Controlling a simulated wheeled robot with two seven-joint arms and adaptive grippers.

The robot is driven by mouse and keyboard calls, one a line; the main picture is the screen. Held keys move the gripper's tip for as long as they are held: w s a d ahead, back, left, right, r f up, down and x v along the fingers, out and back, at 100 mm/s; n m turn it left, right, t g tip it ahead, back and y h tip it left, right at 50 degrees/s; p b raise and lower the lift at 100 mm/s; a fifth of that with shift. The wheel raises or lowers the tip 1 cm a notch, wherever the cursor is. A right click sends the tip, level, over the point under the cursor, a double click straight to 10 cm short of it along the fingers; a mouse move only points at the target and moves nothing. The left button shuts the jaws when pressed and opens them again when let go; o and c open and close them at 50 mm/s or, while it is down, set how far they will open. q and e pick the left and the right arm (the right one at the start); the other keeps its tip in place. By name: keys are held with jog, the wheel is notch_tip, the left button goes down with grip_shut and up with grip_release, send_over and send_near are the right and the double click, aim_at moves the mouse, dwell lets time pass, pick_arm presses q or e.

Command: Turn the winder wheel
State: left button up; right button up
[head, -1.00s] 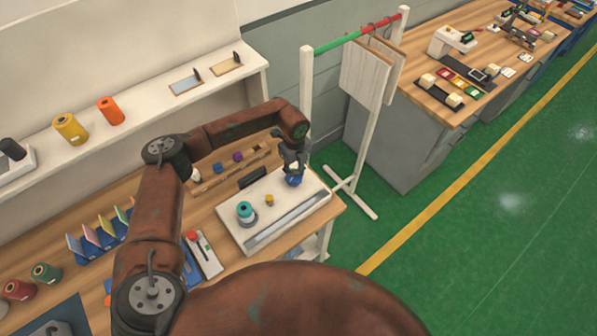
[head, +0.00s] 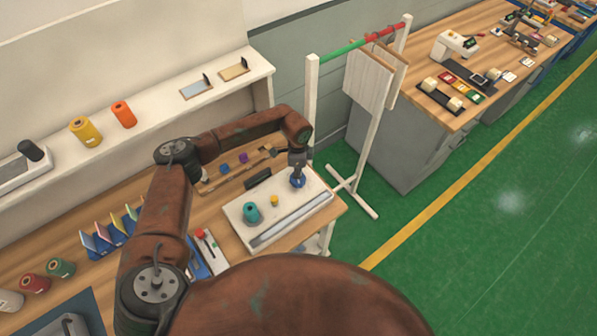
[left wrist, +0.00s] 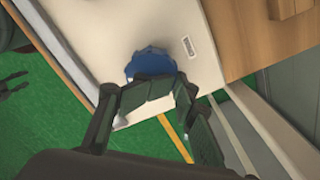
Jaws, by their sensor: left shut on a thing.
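The blue winder wheel (head: 298,182) sits at the right end of a white winder base (head: 262,228) on the wooden table. My left gripper (head: 297,168) reaches down onto the wheel from above. In the left wrist view the blue wheel (left wrist: 150,62) lies between the fingertips of my left gripper (left wrist: 150,85), which are shut on it and hide part of its near side. A teal spool (head: 251,212) and a small yellow piece (head: 274,201) stand on the same base, to the left of the wheel. My right gripper is not in view.
A white rack with hanging boards (head: 372,75) stands just beyond the table's right end. A small red-topped device (head: 203,245) and several coloured cards lie left of the base. A shelf (head: 160,110) runs along the back. Green floor is clear at right.

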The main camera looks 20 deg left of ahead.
pick_arm(q)
jog(key=shift+o, duration=0.2)
jog(key=shift+s+d+f+n, duration=0.15)
jog(key=shift+s+f+n, duration=0.35)
jog(key=shift+s, duration=0.3)
jog(key=o, duration=1)
jog(key=shift+s+r, duration=0.1)
jog(key=o, duration=0.6)
jog(key=shift+r, duration=0.15)
jog(key=shift+c, duration=0.2)
jog(key=shift+w, duration=0.2)
jog(key=shift+r, duration=0.1)
